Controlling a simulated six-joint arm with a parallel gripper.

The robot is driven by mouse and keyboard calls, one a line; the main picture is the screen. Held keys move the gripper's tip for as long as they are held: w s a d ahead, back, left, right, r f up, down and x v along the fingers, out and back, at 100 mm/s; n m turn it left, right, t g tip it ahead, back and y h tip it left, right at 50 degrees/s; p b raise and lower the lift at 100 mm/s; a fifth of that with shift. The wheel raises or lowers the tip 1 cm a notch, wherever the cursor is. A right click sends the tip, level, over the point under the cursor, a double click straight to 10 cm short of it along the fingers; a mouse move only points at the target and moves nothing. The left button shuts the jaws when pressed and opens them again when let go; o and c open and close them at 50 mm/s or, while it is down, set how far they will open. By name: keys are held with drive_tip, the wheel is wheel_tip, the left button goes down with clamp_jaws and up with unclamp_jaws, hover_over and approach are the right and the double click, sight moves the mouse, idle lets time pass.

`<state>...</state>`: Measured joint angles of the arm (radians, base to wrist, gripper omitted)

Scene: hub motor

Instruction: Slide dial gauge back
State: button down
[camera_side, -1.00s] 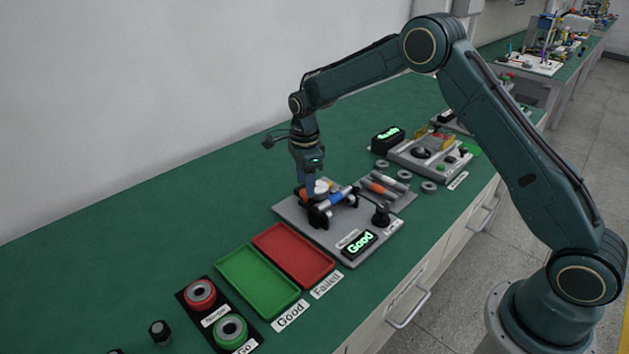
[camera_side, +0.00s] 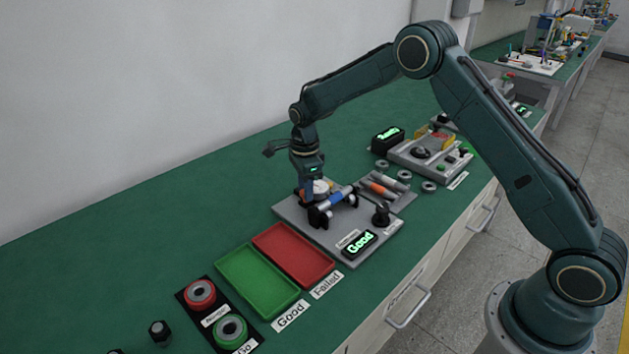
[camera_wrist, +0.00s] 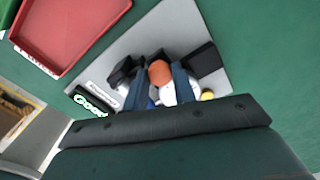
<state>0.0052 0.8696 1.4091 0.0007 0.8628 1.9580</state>
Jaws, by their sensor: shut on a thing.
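The dial gauge shows a white round body (camera_side: 320,187) on the grey test plate (camera_side: 288,210) in the side view. Its orange knob (camera_wrist: 160,72) is in the wrist view, between the two dark blue fingers of my gripper (camera_wrist: 161,86). My gripper (camera_side: 308,191) points down at the far side of the plate and is shut on the gauge's orange knob. The fingers hide most of the knob in the side view. A blue and silver shaft (camera_side: 335,198) lies across black supports (camera_side: 318,216) beside the gauge. A display (camera_side: 359,243) on the plate reads "Good" in green.
A red tray (camera_side: 293,254) labelled Failed and a green tray (camera_side: 257,281) labelled Good lie left of the plate. A button panel (camera_side: 216,314) is further left. A rack of shafts (camera_side: 385,189) and another grey fixture (camera_side: 430,156) stand to the right.

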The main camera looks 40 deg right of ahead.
drive_tip(key=shift+w+r, duration=0.1)
drive_tip(key=shift+w, duration=1.7)
drive_tip(key=c, duration=1.1)
unclamp_jaws()
wheel_tip(320, 180, up, 14)
drive_tip(key=shift+f, duration=0.1)
drive_tip(key=shift+s, duration=0.1)
